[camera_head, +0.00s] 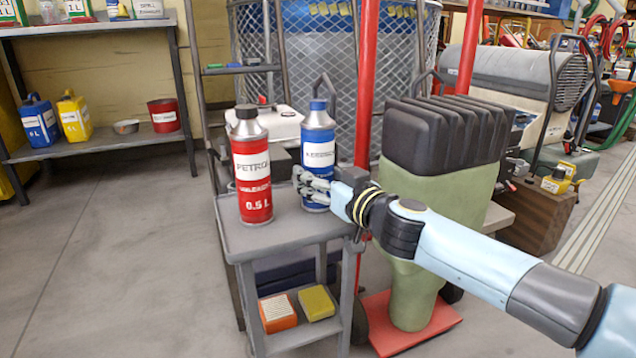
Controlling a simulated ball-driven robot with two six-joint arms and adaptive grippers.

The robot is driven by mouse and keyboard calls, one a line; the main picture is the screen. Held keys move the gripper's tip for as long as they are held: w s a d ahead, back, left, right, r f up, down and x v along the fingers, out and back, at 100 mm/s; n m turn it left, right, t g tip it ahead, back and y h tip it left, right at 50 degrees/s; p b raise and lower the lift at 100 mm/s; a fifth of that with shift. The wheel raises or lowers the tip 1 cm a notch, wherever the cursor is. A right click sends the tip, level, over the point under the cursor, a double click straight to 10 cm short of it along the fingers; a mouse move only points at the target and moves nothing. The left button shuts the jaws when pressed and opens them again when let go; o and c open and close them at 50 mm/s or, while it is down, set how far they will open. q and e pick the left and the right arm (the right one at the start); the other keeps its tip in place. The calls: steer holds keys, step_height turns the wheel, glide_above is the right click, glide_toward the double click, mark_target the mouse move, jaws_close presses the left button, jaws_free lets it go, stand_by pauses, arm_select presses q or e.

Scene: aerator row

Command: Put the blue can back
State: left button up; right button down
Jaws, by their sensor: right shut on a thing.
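The blue can (318,146) has a white label and a blue cap and stands upright at the back right of the grey stand's top (283,234). My right gripper (312,184) is shut on its lower part, coming in from the right; its fingers hide some of the can's side. The can's base appears to be at the stand's top, but I cannot tell whether it touches. A red petrol can (252,180) with a dark cap stands upright just left of it, with a small gap between. My left gripper is not in view.
An orange box (278,313) and a yellow box (316,303) lie on the stand's lower shelf. A red pole (364,90) rises close behind the blue can. Floor at left is clear.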

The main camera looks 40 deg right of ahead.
steer(key=shift+f, duration=0.1)
steer(key=c, duration=0.9)
jaws_free()
steer(key=shift+f, duration=0.1)
steer(key=o, duration=0.4)
steer(key=shift+o, duration=0.2)
